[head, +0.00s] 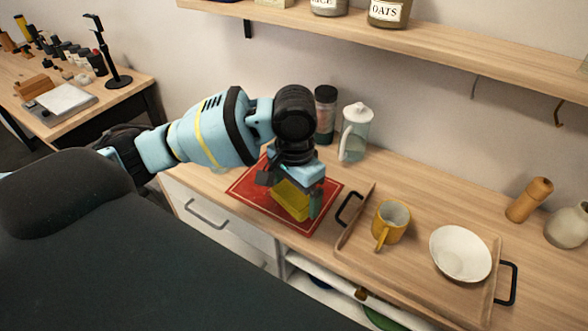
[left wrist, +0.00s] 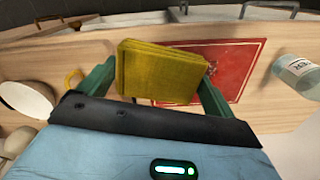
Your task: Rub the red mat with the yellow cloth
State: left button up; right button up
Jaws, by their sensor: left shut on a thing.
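The red mat (head: 250,187) lies on the wooden counter near its front edge. It also shows in the left wrist view (left wrist: 232,68), partly behind the cloth. The yellow cloth (head: 290,202) is a folded pad, held over the right part of the mat; it fills the middle of the left wrist view (left wrist: 160,72). My left gripper (head: 291,196) points down and is shut on the cloth, with a finger at each side of it. I cannot tell whether the cloth touches the mat. My right gripper is not in view.
Right of the mat stands a wooden tray (head: 415,271) with black handles, holding a yellow mug (head: 389,223) and a white bowl (head: 460,254). Behind the mat are a glass jug (head: 355,133) and a dark-topped bottle (head: 325,115). A shelf (head: 440,42) hangs above.

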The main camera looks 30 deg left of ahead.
pick_arm(q)
jog(key=w+a+f+m, duration=0.3)
jog(key=w+a+m, duration=0.2)
jog(key=m, duration=0.9)
jog(key=w, duration=0.3)
jog(key=shift+w+f+p, duration=0.15)
jog(key=shift+f+p, duration=0.25)
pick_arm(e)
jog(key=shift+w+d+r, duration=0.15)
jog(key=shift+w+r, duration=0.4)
